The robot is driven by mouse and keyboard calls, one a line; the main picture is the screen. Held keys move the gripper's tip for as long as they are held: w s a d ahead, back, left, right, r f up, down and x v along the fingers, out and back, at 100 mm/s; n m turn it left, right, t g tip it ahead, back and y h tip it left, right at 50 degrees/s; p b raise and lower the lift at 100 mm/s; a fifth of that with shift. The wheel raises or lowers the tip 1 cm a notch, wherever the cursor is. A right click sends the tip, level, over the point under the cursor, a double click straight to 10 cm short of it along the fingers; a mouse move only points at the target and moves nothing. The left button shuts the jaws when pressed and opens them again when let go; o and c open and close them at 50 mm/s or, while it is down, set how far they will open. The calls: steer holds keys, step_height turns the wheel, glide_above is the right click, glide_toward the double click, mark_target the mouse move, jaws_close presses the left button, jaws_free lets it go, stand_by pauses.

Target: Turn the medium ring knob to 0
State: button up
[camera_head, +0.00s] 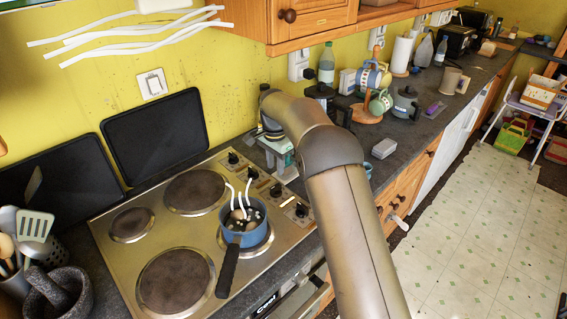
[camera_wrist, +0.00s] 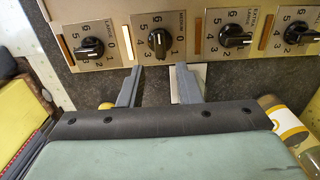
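The medium ring knob (camera_wrist: 158,41) is black, on a square metal dial plate marked MEDIUM, at the upper middle of the wrist view. Its grip bar stands roughly upright in that picture, unlike the more sideways bar of the extra large knob (camera_wrist: 234,37); its exact setting is too small to tell. My gripper (camera_wrist: 158,68) is open and empty, its two grey fingers apart just below this dial in the picture. The fingers do not visibly grip the knob.
The large ring knob (camera_wrist: 90,47) sits left of the medium one; another knob (camera_wrist: 299,33) is at the right. A blue pan (camera_head: 252,222) stands on the hob (camera_head: 118,255), its handle toward the front. Mugs on a stand (camera_head: 367,112) are behind my arm.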

mark_target(276, 186)
steer(key=shift+f+b, duration=2.6)
steer(key=shift+f, duration=1.2)
steer(key=shift+f, duration=0.1)
jaws_close()
steer(key=n, duration=0.5)
steer(key=shift+p, duration=0.4)
steer(key=n, duration=0.6)
steer(key=shift+n+p, duration=0.4)
steer(key=n, duration=0.6)
steer(key=shift+p, duration=0.4)
steer(key=n, duration=0.5)
steer(key=shift+p, duration=0.3)
jaws_free()
